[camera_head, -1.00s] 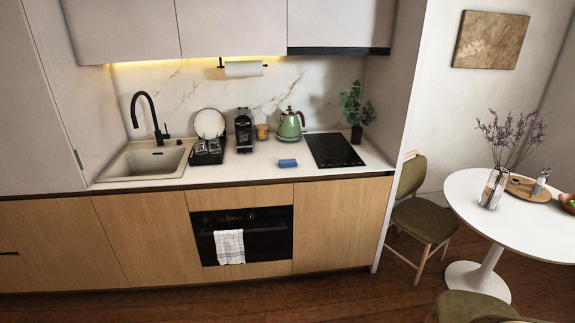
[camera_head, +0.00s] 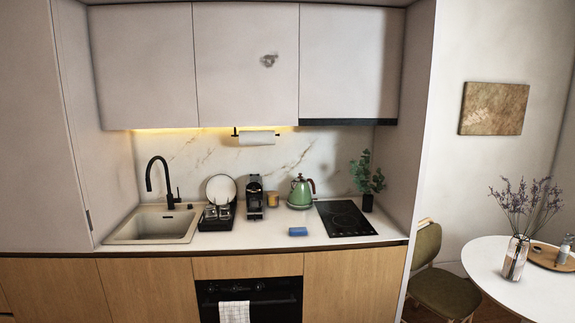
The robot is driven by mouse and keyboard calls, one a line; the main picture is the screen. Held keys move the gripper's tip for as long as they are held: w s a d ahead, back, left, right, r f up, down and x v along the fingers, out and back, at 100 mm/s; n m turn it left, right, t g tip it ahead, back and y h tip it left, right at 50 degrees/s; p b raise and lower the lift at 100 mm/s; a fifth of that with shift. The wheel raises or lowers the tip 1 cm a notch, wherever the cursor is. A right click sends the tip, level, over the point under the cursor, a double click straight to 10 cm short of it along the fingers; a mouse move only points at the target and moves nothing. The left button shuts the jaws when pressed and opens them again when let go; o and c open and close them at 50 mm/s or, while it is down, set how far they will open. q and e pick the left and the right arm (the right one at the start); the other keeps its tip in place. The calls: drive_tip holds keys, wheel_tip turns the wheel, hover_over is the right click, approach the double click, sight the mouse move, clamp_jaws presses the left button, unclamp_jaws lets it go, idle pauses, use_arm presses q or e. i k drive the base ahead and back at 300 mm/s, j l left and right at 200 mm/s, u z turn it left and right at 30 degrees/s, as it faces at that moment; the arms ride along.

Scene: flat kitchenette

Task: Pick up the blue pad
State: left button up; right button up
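The blue pad (camera_head: 298,231) is a small blue block lying flat on the white countertop (camera_head: 262,239). It is near the counter's front edge, just left of the black cooktop and in front of the green kettle. Nothing covers it. Neither of my grippers shows in the head view.
A green kettle (camera_head: 300,192), a coffee machine (camera_head: 255,198) and a dish rack (camera_head: 217,217) stand behind and left of the pad. The cooktop (camera_head: 345,218) and a potted plant (camera_head: 367,183) are to the right. A chair (camera_head: 440,280) and round white table (camera_head: 490,262) stand further right.

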sight(293, 232)
drive_tip(key=i+l+u, duration=0.25)
drive_tip(key=i+l, duration=0.2)
drive_tip(key=i, duration=0.2)
drive_tip(key=i+l+u, duration=0.25)
drive_tip(key=i+l, duration=0.3)
drive_tip(key=i, duration=0.05)
